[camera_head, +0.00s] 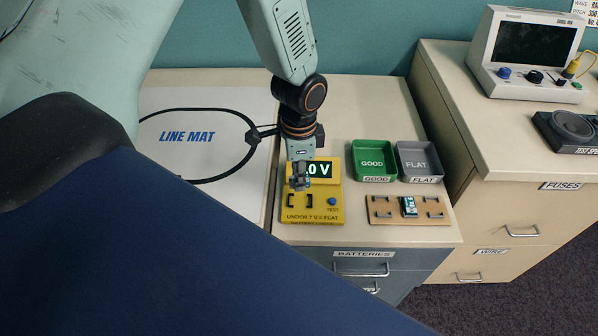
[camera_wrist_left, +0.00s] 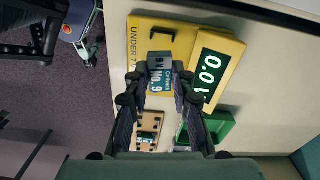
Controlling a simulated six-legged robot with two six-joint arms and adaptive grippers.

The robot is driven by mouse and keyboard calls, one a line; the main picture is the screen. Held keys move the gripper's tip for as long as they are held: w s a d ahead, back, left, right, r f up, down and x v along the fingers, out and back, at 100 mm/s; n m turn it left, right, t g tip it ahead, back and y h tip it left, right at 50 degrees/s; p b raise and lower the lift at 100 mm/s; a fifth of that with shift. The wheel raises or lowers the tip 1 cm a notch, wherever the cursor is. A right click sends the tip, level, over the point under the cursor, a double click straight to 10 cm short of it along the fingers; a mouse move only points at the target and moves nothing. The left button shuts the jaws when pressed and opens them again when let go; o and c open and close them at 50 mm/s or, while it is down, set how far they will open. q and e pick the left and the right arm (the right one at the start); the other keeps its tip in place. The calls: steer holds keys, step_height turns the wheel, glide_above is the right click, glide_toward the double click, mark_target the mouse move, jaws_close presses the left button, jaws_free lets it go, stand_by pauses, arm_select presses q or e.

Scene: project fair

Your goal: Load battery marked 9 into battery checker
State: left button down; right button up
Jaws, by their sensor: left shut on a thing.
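The yellow battery checker (camera_head: 313,212) sits on the light bench top, its display partly covered by my left gripper and showing "0 V". Its black bay clips (camera_head: 300,201) and blue TEST button show in front. My left gripper (camera_head: 298,180) points down over the checker's left half. In the left wrist view, it is shut on the battery marked 9 (camera_wrist_left: 160,76), whose label reads "NO. 9". The battery is over the yellow checker (camera_wrist_left: 150,32), next to the display reading "0.0"; whether it touches the checker I cannot tell. My right gripper is not in view.
A green GOOD tray (camera_head: 374,178) and a grey FLAT tray (camera_head: 419,179) stand right of the checker. In front of them, a wooden holder board (camera_head: 381,218) carries another battery (camera_head: 409,206). The line mat (camera_head: 205,170) lies left.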

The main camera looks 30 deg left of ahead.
arm_select(q)
steer(key=shift+m, duration=0.8)
steer(key=shift+w, duration=0.1)
steer(key=shift+f, duration=0.15)
steer(key=shift+f+b, duration=0.95)
steer(key=shift+b, duration=0.3)
step_height(320, 180, down, 2)
steer(key=shift+b, duration=1.1)
steer(key=shift+f, duration=0.65)
steer(key=shift+p, duration=0.5)
steer(key=shift+f, duration=0.35)
